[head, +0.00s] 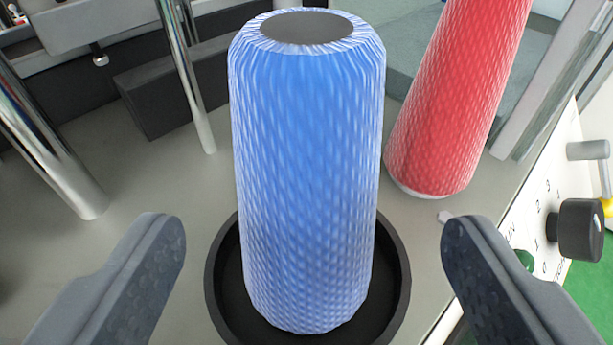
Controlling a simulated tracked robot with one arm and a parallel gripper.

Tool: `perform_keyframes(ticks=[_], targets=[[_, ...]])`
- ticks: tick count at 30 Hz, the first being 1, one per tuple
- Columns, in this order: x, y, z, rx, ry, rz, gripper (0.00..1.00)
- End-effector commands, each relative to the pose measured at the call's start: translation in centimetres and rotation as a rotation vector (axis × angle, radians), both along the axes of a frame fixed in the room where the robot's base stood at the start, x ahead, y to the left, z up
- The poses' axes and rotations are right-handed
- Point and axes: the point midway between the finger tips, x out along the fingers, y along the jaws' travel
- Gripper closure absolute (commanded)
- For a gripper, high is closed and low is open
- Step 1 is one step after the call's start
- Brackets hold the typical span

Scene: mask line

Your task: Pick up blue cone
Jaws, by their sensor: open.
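The blue cone (308,180) is a tall, yarn-like spool with a dark grey top. It stands upright in the middle of the head view, inside a round black dish (400,285). My gripper (312,245) is open, with one dark grey finger to the left of the cone and one to the right. There is a clear gap between each finger and the cone, and neither touches it.
A red cone (455,100) stands behind on the right. Metal posts (188,75) and a dark block (170,95) stand at the left. A white panel with a black knob (578,230) is at the right edge. Bare grey surface (150,185) lies left of the dish.

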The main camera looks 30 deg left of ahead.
Motion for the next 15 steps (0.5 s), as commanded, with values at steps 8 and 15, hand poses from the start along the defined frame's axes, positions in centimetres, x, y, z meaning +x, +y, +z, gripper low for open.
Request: perform_keyframes(ticks=[8, 15], targets=[[1.4, 0.9, -0.7, -0.002, 0.004, 0.000, 0.26], [3.9, 2.2, -1.3, -0.001, 0.002, 0.000, 0.26]])
